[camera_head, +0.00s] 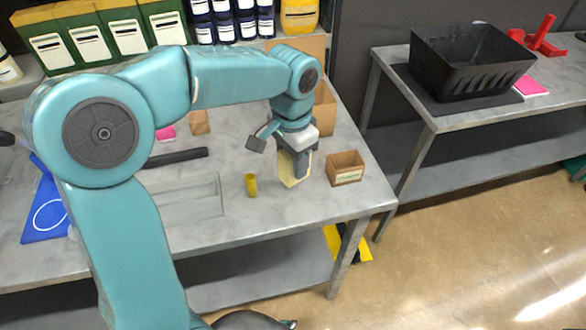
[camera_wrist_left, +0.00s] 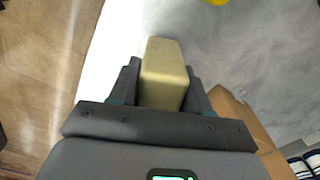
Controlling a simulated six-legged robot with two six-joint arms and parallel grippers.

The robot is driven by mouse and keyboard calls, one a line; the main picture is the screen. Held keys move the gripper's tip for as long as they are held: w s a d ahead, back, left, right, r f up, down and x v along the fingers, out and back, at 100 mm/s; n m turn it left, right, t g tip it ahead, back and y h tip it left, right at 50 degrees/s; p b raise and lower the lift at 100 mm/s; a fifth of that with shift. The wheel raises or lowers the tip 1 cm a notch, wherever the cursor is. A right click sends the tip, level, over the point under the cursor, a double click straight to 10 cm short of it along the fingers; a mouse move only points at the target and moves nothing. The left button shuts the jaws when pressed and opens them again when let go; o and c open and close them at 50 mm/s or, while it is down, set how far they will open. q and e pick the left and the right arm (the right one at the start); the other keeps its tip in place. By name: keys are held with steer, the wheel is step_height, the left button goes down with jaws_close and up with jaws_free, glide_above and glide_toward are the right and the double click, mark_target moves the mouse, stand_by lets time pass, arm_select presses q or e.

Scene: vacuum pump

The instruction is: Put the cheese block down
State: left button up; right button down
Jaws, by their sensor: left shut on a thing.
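The cheese block (camera_head: 289,172) is a pale yellow block, held low over the right part of the grey table (camera_head: 300,212). My left gripper (camera_head: 294,160) is shut on it from above. In the left wrist view the cheese block (camera_wrist_left: 163,72) sits between the two dark fingers of my left gripper (camera_wrist_left: 162,90). I cannot tell whether its lower end touches the table. My right gripper is not in view.
A small open wooden box (camera_head: 346,171) stands just right of the cheese block. A yellow cylinder (camera_head: 251,185) stands to its left. A clear tray (camera_head: 190,200) and a black bar (camera_head: 176,158) lie farther left. A second table with a black crate (camera_head: 468,68) stands at the right.

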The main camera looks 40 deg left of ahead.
mark_target(292, 170)
arm_select(q)
step_height(292, 170, down, 3)
steer(key=shift+r, duration=0.1)
steer(key=shift+w+f, duration=0.15)
steer(key=shift+f, duration=0.15)
steer(key=shift+s+f, duration=0.1)
steer(key=shift+s, duration=0.1)
steer(key=o, duration=1.3)
steer(key=shift+w, duration=0.15)
steer(key=shift+c, duration=0.2)
